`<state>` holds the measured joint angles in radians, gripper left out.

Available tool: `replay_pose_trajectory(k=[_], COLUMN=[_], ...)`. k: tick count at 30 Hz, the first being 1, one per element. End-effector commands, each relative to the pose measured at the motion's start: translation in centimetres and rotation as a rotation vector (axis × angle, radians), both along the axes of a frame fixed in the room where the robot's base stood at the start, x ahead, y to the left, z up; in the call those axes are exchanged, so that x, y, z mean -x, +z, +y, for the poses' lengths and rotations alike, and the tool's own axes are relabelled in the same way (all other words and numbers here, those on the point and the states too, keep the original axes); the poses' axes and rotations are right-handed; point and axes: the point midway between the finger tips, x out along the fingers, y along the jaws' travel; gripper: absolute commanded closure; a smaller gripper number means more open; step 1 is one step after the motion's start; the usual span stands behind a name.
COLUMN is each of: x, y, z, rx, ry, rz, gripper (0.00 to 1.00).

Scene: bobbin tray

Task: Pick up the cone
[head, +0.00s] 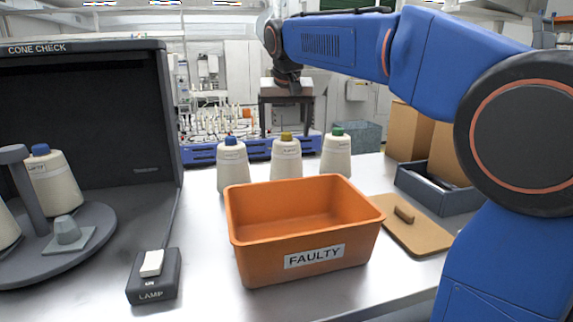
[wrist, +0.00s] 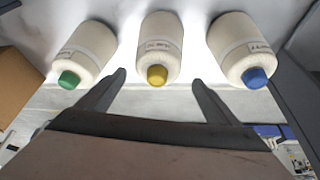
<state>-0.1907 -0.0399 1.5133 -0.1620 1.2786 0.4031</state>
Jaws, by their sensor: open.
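Three cream yarn cones stand upright in a row behind the orange bin, each with a label: a blue-tipped cone (head: 233,168), a yellow-tipped cone (head: 286,160) and a green-tipped cone (head: 336,157). In the wrist view, the yellow-tipped cone (wrist: 161,45) is in the middle, the green-tipped cone (wrist: 92,48) left and the blue-tipped cone (wrist: 238,45) right. My gripper (wrist: 158,80) is open and empty, its two fingers either side of the yellow tip in that view. In the head view, my gripper (head: 288,84) is above and apart from the cones.
An orange bin (head: 308,256) marked FAULTY is in front of the cones. A dark CONE CHECK booth (head: 165,120) at left has a turntable (head: 100,222) with more cones. A LAMP switch box (head: 153,285), a brown board (head: 415,235) and a grey tray (head: 432,198) lie around.

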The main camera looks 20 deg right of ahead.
Motion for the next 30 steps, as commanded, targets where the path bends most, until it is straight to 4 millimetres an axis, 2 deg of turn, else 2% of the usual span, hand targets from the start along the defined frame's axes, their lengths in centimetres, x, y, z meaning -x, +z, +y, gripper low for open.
replay_pose_trajectory(k=[3, 11, 20, 28, 30], x=[-0.4, -0.9, -2.4, -2.6, -2.6], y=[-1.0, -2.1, -5.5, -5.9, -5.9], z=[-0.1, -0.4, -1.0, -1.0, -1.0], rx=[0.001, 0.001, 0.001, 0.000, 0.000], ry=[0.000, 0.000, 0.000, 0.000, 0.000], rz=[0.002, 0.002, 0.002, 0.000, 0.000], gripper=[0.14, 0.14, 0.14, 0.14, 0.31])
